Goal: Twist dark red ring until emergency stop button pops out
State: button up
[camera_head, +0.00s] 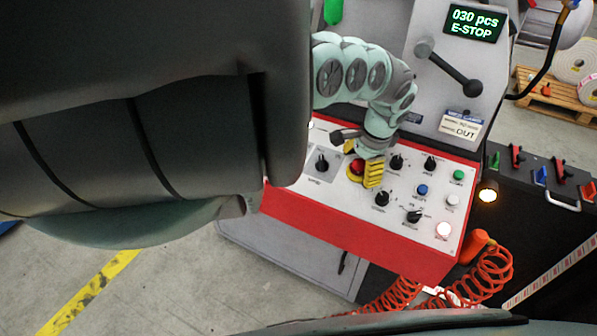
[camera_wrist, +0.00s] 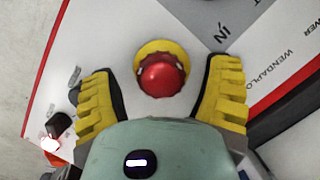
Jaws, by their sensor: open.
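The red emergency stop button (camera_wrist: 161,78) sits on a yellow base plate (camera_wrist: 150,49) in the wrist view. A darker red ring edge shows around the button's cap. In the head view the button (camera_head: 356,167) is on the white control panel, partly covered by my gripper. My gripper (camera_wrist: 160,95) is open, with one yellow ribbed finger on each side of the button and a gap on both sides. In the head view my gripper (camera_head: 371,172) is low over the panel. The display (camera_head: 472,23) reads "030 pcs E-STOP".
The white panel (camera_head: 330,193) carries several black knobs, one of them (camera_head: 397,162) close to my gripper, plus blue, green and white buttons. A black lever (camera_head: 455,69) stands on the machine behind. An orange coiled hose (camera_head: 490,275) hangs at the lower right.

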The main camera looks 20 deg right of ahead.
jog(key=shift+w+a+r, duration=0.1)
jog(key=shift+s+d+r, duration=0.1)
jog(key=shift+s+r, duration=0.15)
jog(key=shift+r, duration=0.95)
jog(key=shift+s+d+r, duration=0.1)
jog(key=shift+s+r, duration=0.1)
jog(key=shift+r, duration=1)
jog(key=shift+s+d+r, duration=0.1)
jog(key=shift+s+r, duration=0.15)
jog(key=shift+r, duration=0.95)
